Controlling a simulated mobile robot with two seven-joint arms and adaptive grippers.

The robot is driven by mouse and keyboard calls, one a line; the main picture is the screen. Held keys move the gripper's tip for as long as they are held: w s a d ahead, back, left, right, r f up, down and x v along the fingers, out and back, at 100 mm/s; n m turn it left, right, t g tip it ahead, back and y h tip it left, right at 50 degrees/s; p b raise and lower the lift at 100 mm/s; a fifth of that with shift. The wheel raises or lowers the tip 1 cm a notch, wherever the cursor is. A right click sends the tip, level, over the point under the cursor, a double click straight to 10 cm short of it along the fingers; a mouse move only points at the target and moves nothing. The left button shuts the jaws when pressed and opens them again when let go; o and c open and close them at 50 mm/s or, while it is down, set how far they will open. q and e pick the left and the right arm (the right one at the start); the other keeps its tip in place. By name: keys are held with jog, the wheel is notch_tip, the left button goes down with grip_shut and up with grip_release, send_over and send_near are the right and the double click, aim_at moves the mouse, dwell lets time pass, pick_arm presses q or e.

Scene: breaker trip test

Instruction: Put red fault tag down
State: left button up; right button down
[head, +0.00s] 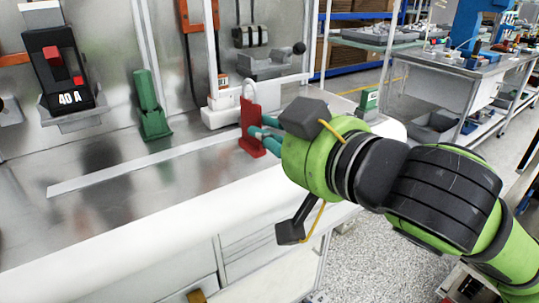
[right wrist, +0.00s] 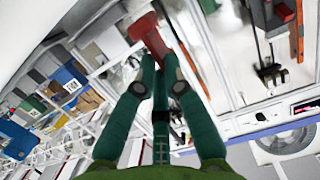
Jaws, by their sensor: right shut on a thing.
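The red fault tag (head: 252,128) is upright with a pale loop at its top, at the right part of the metal bench top (head: 110,208). My right gripper (head: 258,138) is shut on the tag, reaching it from the right. In the right wrist view the green fingers (right wrist: 160,75) close on the red tag (right wrist: 150,38). Whether the tag's lower edge touches the bench is hard to tell. My left gripper is not in view.
A black breaker (head: 60,70) marked 40 A with a red switch stands at the left. A green device (head: 150,105) stands right of it. A white frame (head: 225,112) is behind the tag. The bench's middle front is clear. Another workbench (head: 455,85) is at the back right.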

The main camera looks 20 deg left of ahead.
aim_at(264, 156)
jog(key=shift+w+a+f, duration=0.15)
jog(key=shift+a+f, duration=0.05)
notch_tip(264, 156, down, 4)
jog(key=shift+r, duration=0.1)
jog(key=shift+f+b, duration=0.2)
jog(key=shift+b, duration=0.1)
jog(key=shift+f, duration=0.1)
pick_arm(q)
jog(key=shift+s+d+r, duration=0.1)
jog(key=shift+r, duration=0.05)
pick_arm(e)
jog(key=c, duration=1.3)
grip_release()
jog(key=shift+r, duration=0.2)
